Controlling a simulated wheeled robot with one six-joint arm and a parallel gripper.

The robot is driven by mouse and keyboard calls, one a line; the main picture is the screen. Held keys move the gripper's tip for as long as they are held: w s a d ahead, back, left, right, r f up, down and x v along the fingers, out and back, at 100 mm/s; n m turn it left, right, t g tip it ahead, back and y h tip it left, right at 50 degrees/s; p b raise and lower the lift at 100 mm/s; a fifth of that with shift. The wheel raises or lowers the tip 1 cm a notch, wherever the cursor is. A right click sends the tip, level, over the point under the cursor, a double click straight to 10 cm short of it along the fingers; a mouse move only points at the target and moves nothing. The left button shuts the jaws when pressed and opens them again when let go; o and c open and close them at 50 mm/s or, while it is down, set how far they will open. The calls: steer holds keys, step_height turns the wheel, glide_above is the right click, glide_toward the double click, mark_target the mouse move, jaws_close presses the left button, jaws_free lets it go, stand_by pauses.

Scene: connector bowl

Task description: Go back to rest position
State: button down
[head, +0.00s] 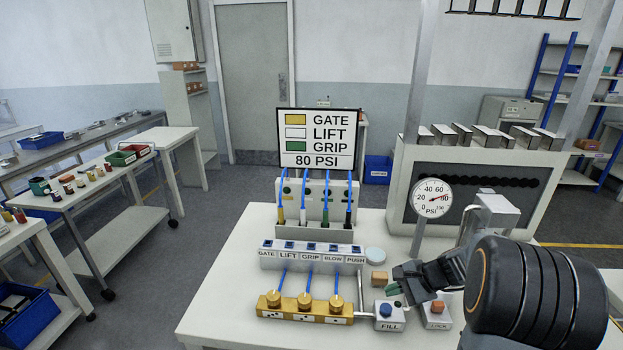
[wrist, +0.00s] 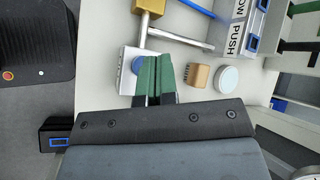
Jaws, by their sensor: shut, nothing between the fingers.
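My gripper (head: 392,289) is above the front right of the white bench, its green fingers together with nothing between them. In the wrist view the two green fingers (wrist: 156,72) lie side by side, in front of the white FILL box (wrist: 128,70) and its blue button, partly covering them. In the head view the FILL box (head: 390,317) stands just below the fingertips. I cannot tell the exact gap between the fingers and the box. My dark arm comes in from the right.
The LOCK box (head: 436,318) with an orange button is right of FILL. The brass manifold (head: 304,312), labelled connector block (head: 310,257) and pressure gauge (head: 432,197) stand nearby.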

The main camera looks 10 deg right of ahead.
steer(key=s+a+r+n+h, duration=0.3)
steer(key=s+a+r+n, duration=0.1)
steer(key=s+n, duration=0.3)
steer(key=s+a+r+n+h, duration=0.4)
steer(key=s+a+r+n, duration=0.1)
steer(key=s+r+n, duration=0.1)
steer(key=shift+s+a+n+h, duration=0.3)
steer(key=shift+s+n, duration=0.4)
steer(key=shift+s, duration=0.25)
stand_by(4.6)
